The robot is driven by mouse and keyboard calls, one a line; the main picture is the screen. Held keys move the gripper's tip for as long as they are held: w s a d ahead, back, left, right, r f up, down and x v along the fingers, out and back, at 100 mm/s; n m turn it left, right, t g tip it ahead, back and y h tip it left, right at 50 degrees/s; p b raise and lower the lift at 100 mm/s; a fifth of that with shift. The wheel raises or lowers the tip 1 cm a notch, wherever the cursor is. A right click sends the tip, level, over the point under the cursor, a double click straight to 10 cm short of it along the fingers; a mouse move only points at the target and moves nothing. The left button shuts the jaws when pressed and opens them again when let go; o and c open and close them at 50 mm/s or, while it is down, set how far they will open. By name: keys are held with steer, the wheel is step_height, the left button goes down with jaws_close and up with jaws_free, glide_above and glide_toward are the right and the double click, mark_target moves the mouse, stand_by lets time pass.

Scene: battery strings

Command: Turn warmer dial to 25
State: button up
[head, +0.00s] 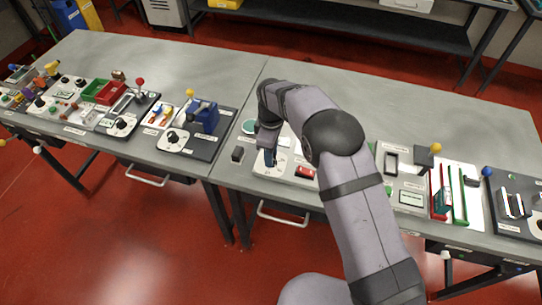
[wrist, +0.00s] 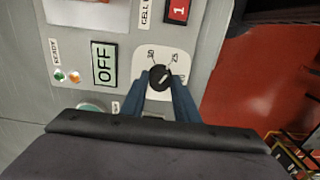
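The warmer dial (wrist: 160,77) is a round black knob on a white plate in the wrist view. Its light pointer mark slants up and to the right. My gripper (wrist: 161,84) is at the dial, with one blue finger on each side of the knob. I cannot tell whether the fingers press on it. In the head view my gripper (head: 270,157) points down over the white dial plate (head: 262,168), and the knob is hidden there.
Left of the dial, a display (wrist: 103,64) reads OFF, beside small orange and green lamps (wrist: 66,76) labelled READY. In the head view a dark block (head: 237,154) stands left of the gripper, and a red switch (head: 305,172) lies to the right.

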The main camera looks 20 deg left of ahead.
steer(key=shift+o, duration=1.2)
steer(key=shift+r, duration=0.1)
steer(key=shift+r+p, duration=1.2)
steer(key=shift+r, duration=0.45)
steer(key=shift+d+r, duration=0.1)
steer(key=shift+d, duration=0.05)
steer(key=s+d+r+m, duration=0.3)
steer(key=d+r+m, duration=0.1)
steer(key=d, duration=0.5)
steer(key=s+d+r+m, duration=0.25)
steer(key=d+m, duration=0.25)
steer(key=d, duration=0.5)
steer(key=s+d+m+b, duration=0.1)
steer(key=s+d+m, duration=0.8)
steer(key=s, duration=0.7)
steer(key=d, duration=0.3)
steer(key=shift+s+d+r, duration=0.15)
steer(key=shift+s+r, duration=0.1)
